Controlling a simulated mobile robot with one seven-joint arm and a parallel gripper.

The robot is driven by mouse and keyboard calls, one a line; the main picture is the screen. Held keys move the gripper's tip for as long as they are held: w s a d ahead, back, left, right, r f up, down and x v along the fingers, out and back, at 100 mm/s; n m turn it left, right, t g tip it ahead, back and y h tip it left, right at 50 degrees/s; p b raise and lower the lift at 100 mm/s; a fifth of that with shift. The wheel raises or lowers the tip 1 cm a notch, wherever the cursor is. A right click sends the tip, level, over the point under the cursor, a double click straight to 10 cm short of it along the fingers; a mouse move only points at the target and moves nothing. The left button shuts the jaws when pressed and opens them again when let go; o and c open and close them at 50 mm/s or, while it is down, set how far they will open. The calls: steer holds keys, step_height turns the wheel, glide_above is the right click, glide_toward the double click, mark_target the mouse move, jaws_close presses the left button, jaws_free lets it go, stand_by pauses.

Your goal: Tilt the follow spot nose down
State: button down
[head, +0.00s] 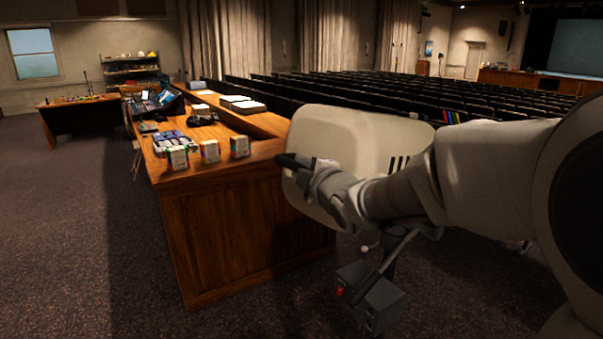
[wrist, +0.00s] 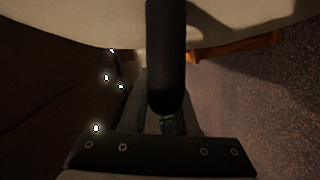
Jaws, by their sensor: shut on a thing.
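The follow spot (head: 345,130) is a big cream housing with dark vent slots, in the middle of the head view. It looks near level, its far end partly hidden by my arm. My gripper (head: 308,167) is at its near left end, shut on a black bar handle (head: 289,160). In the wrist view the handle (wrist: 166,55) runs upright between the jaws (wrist: 167,112), with the cream housing (wrist: 70,12) along the top. Below the housing, a grey stand part with a box (head: 373,298) and a red knob shows.
A wooden desk (head: 240,225) stands close left of the follow spot, with small boxes (head: 209,151), a mixing console and papers on top. Rows of dark seats (head: 420,90) fill the back. Carpet (head: 80,230) is clear at the left front.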

steer(key=shift+w+d+r, duration=0.1)
steer(key=shift+w+r, duration=0.05)
steer(key=shift+r, duration=0.5)
steer(key=c, duration=0.8)
jaws_free()
steer(key=shift+c, duration=0.2)
steer(key=shift+o, duration=0.8)
steer(key=shift+f, duration=0.15)
steer(key=shift+f, duration=0.1)
steer(key=v, duration=1.7)
steer(key=shift+s, duration=0.35)
steer(key=shift+d+f, duration=0.1)
